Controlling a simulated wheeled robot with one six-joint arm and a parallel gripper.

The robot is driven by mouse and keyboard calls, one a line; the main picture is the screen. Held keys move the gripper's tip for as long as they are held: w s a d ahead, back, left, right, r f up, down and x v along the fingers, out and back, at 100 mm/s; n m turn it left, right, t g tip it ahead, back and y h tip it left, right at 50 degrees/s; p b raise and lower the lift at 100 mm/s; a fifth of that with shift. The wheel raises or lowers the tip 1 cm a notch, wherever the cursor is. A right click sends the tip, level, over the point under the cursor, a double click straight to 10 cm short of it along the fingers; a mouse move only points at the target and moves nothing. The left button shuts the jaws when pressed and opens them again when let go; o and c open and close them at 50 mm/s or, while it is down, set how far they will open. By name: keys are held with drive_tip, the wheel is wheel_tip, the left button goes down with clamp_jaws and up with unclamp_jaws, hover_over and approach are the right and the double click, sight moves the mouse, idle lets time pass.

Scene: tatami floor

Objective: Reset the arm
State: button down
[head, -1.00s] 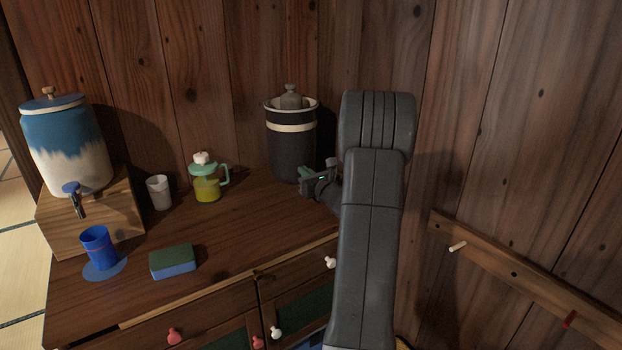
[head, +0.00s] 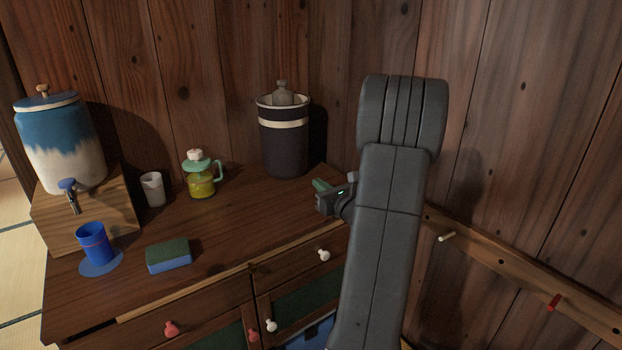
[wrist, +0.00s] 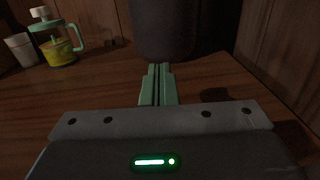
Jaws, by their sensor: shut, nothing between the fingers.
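My gripper (head: 321,186) is over the right end of the wooden cabinet top, partly hidden behind my own arm in the head view. In the wrist view its two green fingers (wrist: 158,84) lie together with nothing between them. The fingers point toward the dark crock (head: 284,140), which has a cream band and stands at the back of the cabinet top. The crock's lower part also shows in the wrist view (wrist: 178,28), beyond the fingertips.
On the cabinet top (head: 235,230) are a green-lidded jug (head: 201,180), a white cup (head: 152,189), a sponge (head: 168,256), a blue cup (head: 94,243) and a blue-white dispenser (head: 62,145) on a wooden block. A peg rail (head: 500,262) runs along the right wall.

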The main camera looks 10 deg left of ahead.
drive_tip(key=shift+s+d, duration=0.45)
drive_tip(key=shift+s, duration=0.1)
